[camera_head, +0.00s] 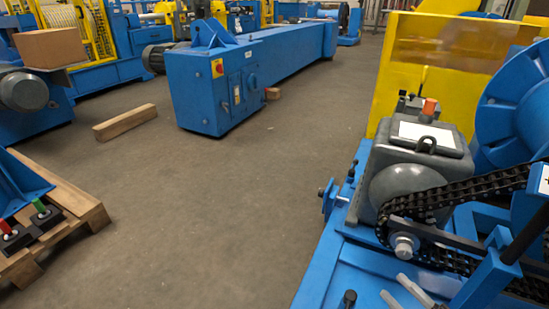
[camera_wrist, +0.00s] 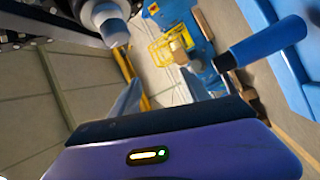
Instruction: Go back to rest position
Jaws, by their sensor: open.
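My gripper (camera_wrist: 160,92) shows in the wrist view as two pale fingers standing apart, with nothing seen between them. Its dark body with a small lit indicator fills the bottom of that view. In the head view, the black chain (camera_head: 455,192) runs around a sprocket with a shaft end (camera_head: 403,245) on the right. The chain drive's grey gearbox (camera_head: 412,165) stands behind the sprocket on a blue frame (camera_head: 335,270). Two pale finger-like pieces show low in the head view, near the frame; I cannot tell for certain that they are my gripper.
A yellow guard (camera_head: 400,75) and a blue wheel (camera_head: 515,105) stand behind the gearbox. A wooden pallet (camera_head: 75,205) lies at the left, and a wooden beam (camera_head: 125,122) lies on the floor. A blue machine (camera_head: 205,95) stands farther back. The middle floor is clear.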

